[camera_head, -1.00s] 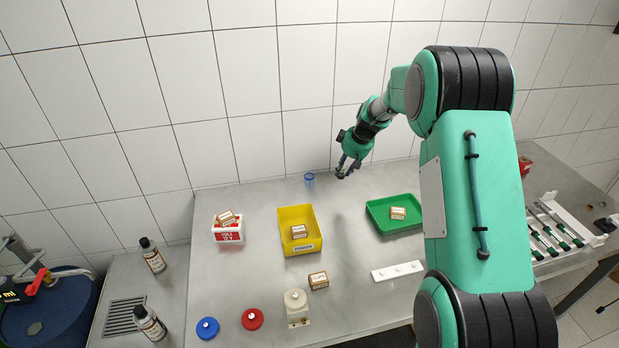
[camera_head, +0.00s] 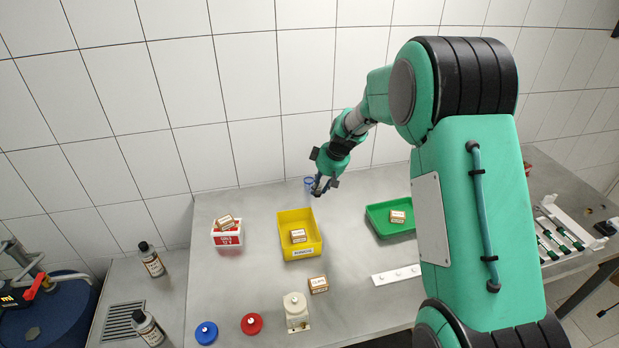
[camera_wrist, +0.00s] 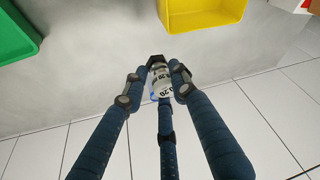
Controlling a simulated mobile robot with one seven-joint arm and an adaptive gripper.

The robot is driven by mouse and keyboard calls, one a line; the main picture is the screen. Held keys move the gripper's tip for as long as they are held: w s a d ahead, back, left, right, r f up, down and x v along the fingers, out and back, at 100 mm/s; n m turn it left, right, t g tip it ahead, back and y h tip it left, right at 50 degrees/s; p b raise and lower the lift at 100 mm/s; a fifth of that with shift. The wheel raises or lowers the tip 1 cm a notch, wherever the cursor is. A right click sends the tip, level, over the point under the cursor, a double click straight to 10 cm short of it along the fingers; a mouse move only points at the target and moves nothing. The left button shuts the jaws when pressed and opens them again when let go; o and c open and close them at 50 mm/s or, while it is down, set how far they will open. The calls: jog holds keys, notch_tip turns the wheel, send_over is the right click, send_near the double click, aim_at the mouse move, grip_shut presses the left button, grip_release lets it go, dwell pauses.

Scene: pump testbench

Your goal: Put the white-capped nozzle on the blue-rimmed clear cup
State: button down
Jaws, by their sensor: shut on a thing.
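My gripper (camera_head: 320,190) is at the back of the steel bench, in front of the small blue-rimmed clear cup (camera_head: 309,182), partly covering it in the head view. In the wrist view my gripper (camera_wrist: 158,82) has its fingers closed around the nozzle (camera_wrist: 160,84), a pale piece with dark "0.20" lettering and a dark end. Its white cap cannot be made out clearly. A bit of blue rim (camera_wrist: 153,97) shows beside the nozzle. Whether nozzle and cup touch cannot be told.
A yellow bin (camera_head: 297,240) stands in front of my gripper and a green tray (camera_head: 378,222) to its right. A red-and-white box (camera_head: 227,238) is at left. The tiled wall (camera_head: 240,150) is close behind the cup.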

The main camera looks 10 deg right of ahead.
jog(key=w, duration=0.5)
jog(key=w+f, duration=0.1)
jog(key=w, duration=0.4)
jog(key=w+b, duration=0.1)
jog(key=w, duration=0.4)
jog(key=shift+w+d+f, duration=0.25)
jog(key=shift+w+d, duration=0.05)
jog(key=shift+w, duration=0.05)
jog(key=shift+f, duration=0.1)
jog(key=shift+f+b, duration=0.5)
jog(key=shift+f, duration=1.15)
jog(key=shift+f, duration=0.1)
jog(key=c, duration=1.4)
grip_release()
jog(key=p+v, duration=0.2)
jog(key=v, duration=1)
